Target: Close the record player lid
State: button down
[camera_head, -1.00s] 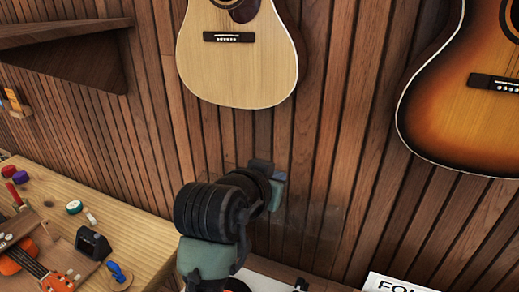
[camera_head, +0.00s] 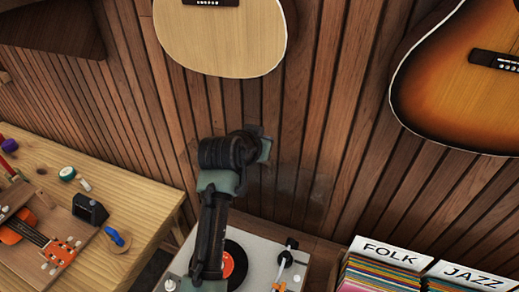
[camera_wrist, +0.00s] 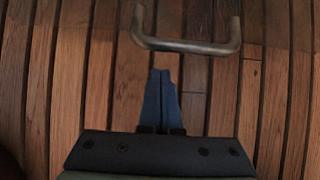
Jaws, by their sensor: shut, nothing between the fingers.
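The record player (camera_head: 260,262) stands in the lower middle of the head view, with a pale deck, a black record (camera_head: 238,250) with a red label, and a tonearm (camera_head: 288,254). Its clear lid (camera_head: 312,190) is raised and shows only faintly against the wood wall. My arm crosses in front of the deck and hides part of it. My gripper (camera_head: 266,147) is up at the lid's upper area. In the wrist view my gripper (camera_wrist: 161,74) is shut and empty, its blue fingers just below a metal U-shaped handle (camera_wrist: 187,45). I cannot tell whether they touch it.
A wooden workbench (camera_head: 140,205) with a ukulele (camera_head: 45,240) and small tools is at the left. Record crates labelled FOLK (camera_head: 390,254) and JAZZ (camera_head: 468,275) stand at the right. Two guitars hang on the slatted wall above.

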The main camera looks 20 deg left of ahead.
jog(key=shift+s+f+p, duration=0.35)
jog(key=shift+s+p, duration=0.3)
jog(key=shift+s, duration=0.25)
jog(key=shift+s+f+p, duration=0.35)
jog(key=shift+s+p, duration=0.25)
jog(key=shift+s, duration=0.25)
jog(key=shift+f, duration=0.1)
